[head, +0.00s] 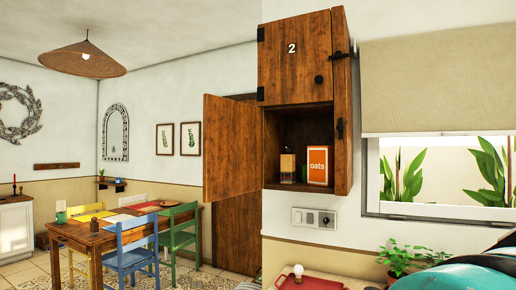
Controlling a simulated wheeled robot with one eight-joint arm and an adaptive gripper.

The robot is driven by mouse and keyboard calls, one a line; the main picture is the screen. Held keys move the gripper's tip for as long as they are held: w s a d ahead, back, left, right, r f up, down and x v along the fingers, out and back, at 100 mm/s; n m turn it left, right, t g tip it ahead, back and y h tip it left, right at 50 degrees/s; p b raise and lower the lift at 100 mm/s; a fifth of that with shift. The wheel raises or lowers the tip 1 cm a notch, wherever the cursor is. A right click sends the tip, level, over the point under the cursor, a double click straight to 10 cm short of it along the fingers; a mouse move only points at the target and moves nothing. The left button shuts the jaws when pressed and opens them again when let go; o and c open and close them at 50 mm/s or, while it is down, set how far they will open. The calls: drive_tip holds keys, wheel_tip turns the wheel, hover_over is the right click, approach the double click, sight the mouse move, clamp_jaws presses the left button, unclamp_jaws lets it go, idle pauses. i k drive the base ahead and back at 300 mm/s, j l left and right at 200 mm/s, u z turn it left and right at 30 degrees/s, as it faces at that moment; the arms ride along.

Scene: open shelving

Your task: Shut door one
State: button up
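A wooden wall cabinet (343,115) hangs left of the window. Its lower door (231,150) stands wide open, swung out to the left, and no number shows on the face I see. The upper door (290,65) is marked 2 and is shut, with a dark round knob. Inside the open lower compartment stand an orange oats box (318,166) and a bottle (287,166) with a dark cap. Both are inside, clear of the door. My gripper is not in view.
A counter with a red tray (300,282) and a potted plant (398,260) lies below the cabinet and window (440,175). A wall switch panel (313,218) is under the cabinet. A dining table (95,232) with chairs stands at the left. A teal rounded shape fills the lower right corner.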

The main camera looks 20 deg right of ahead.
sight(231, 128)
drive_tip(key=i+j+z, duration=0.15)
drive_tip(key=z, duration=0.35)
drive_tip(key=i+j+z, duration=0.15)
drive_tip(key=j+z, duration=0.15)
drive_tip(key=z, duration=0.2)
drive_tip(key=j+z, duration=0.3)
drive_tip(key=z, duration=0.2)
drive_tip(key=j+z, duration=0.4)
drive_tip(key=j, duration=1.8)
drive_tip(key=k+j, duration=0.25)
drive_tip(key=k+z, duration=0.05)
drive_tip(key=k, duration=0.05)
